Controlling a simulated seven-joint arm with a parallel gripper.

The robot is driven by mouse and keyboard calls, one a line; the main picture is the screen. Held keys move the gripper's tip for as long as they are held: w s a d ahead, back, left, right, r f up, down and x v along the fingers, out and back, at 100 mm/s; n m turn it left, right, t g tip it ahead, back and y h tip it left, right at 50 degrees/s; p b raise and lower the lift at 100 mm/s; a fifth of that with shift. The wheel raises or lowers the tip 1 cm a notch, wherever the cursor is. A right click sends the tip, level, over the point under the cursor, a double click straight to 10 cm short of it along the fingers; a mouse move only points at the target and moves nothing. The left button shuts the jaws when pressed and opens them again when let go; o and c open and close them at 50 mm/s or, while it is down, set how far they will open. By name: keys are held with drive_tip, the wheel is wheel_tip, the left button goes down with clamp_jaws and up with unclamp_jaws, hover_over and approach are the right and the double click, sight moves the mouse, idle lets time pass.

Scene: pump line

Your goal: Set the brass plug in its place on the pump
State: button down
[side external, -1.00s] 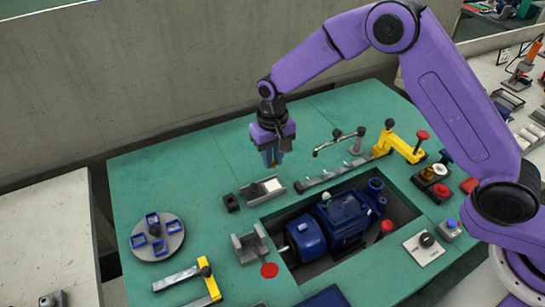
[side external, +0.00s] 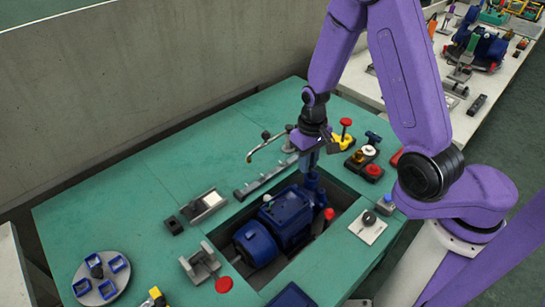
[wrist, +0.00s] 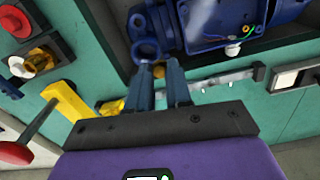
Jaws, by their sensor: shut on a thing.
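The blue pump (side external: 290,215) sits in a dark recess in the green bench; part of it also shows at the top of the wrist view (wrist: 215,15). My gripper (side external: 309,176) is over the pump's right end in the side view. In the wrist view its blue fingers (wrist: 160,76) are shut on the small brass plug (wrist: 159,71), which shows between the tips. The pump's ring-shaped blue opening (wrist: 146,50) lies close beside the plug in that view. I cannot tell whether the plug touches it. The plug is hidden in the side view.
A yellow clamp with a red knob (side external: 345,124) and a grey rail (side external: 265,178) stand behind the pump. A black block with a red button (side external: 373,172) is to the right. A round plate with blue holders (side external: 100,280) is at the front left.

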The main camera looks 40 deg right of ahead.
drive_tip(key=s, duration=0.1)
drive_tip(key=s+d, duration=0.1)
drive_tip(key=s, duration=0.2)
drive_tip(key=shift+s+d, duration=0.15)
drive_tip(key=shift+d, duration=0.25)
drive_tip(key=shift+f, duration=2.45)
drive_tip(key=shift+f, duration=0.3)
idle(0.4)
drive_tip(key=c, duration=1)
unclamp_jaws()
drive_tip(key=shift+o, duration=0.2)
drive_tip(key=shift+r, duration=0.1)
drive_tip(key=shift+r, duration=2.95)
